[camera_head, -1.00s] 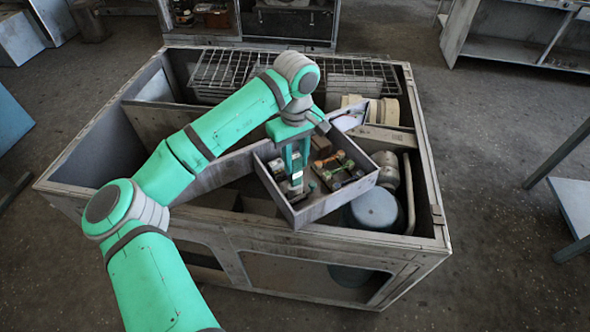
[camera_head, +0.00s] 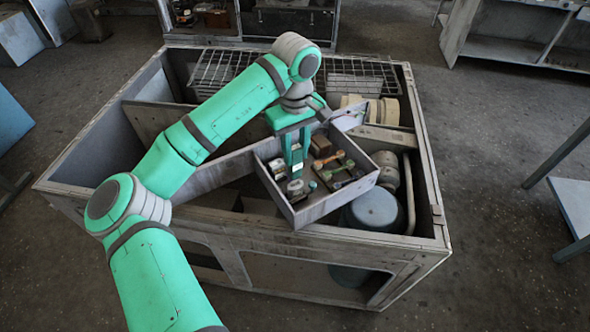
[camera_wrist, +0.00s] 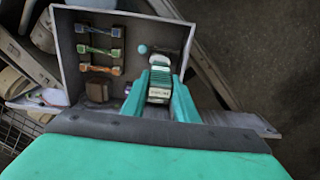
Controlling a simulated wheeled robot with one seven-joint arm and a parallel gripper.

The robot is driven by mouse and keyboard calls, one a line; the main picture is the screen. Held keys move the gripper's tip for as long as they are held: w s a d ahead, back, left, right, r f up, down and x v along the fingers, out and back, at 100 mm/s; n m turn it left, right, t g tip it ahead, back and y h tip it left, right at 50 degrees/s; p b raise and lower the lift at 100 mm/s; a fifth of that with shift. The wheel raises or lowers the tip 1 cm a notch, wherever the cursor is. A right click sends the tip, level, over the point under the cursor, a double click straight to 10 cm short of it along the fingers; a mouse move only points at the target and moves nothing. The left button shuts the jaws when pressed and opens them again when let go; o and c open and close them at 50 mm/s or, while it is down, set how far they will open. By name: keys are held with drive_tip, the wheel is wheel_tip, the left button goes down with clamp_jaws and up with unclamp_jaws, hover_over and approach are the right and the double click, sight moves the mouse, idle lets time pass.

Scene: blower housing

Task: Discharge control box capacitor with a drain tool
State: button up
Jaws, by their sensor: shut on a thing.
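The control box (camera_head: 318,213) is an open, shallow grey box, set at an angle on the housing; it also shows in the wrist view (camera_wrist: 66,50). My gripper (camera_head: 296,172) points down into its left part. In the wrist view my gripper (camera_wrist: 160,94) is shut on a small block with a white label, apparently the drain tool (camera_wrist: 159,93). Just beyond it are small metallic parts (camera_wrist: 160,63) and a teal knob (camera_wrist: 143,49). I cannot tell which part is the capacitor, or whether the tool touches anything.
Several coloured fuse-like parts (camera_wrist: 101,50) and a brown block (camera_wrist: 97,90) lie in the box. The box walls stand close around my gripper.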

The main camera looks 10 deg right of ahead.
drive_tip(key=shift+r, duration=1.8)
